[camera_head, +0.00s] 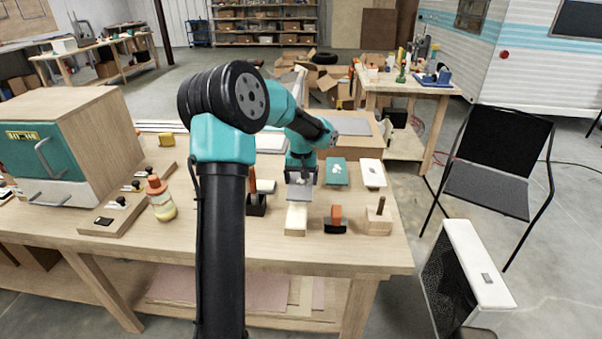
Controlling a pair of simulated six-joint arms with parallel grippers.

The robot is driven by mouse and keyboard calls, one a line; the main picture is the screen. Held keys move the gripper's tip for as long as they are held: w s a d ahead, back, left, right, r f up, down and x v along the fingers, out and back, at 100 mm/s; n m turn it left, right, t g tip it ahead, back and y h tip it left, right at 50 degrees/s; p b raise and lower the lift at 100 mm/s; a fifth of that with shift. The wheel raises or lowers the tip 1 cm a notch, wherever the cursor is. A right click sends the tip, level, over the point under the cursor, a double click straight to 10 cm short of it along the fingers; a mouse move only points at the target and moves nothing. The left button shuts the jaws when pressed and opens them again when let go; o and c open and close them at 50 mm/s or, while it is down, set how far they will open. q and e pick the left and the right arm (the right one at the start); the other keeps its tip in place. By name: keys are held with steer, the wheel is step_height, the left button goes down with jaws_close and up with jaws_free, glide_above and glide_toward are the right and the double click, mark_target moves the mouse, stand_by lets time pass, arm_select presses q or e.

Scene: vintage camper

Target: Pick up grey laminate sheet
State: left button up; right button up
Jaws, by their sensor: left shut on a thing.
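My left arm reaches over the workbench, and its gripper (300,181) points down near the bench's middle right. The gripper is shut on a small light grey sheet, which I take to be the grey laminate sheet (299,194). The fingers partly cover it. It appears just behind and above a pale wooden block (295,221); I cannot tell whether it touches anything below. A teal sheet (337,172) and a white sheet (372,174) lie to the right of the gripper. My right gripper is not in view.
A black tool with an orange handle (335,220) and a wooden block with a peg (378,216) stand at the front right. A dark holder (256,201) is left of the gripper. A teal-fronted cabinet (70,145) and a bottle (160,199) are further left.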

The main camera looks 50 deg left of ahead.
arm_select(q)
steer(key=shift+s+d, duration=0.2)
stand_by(0.5)
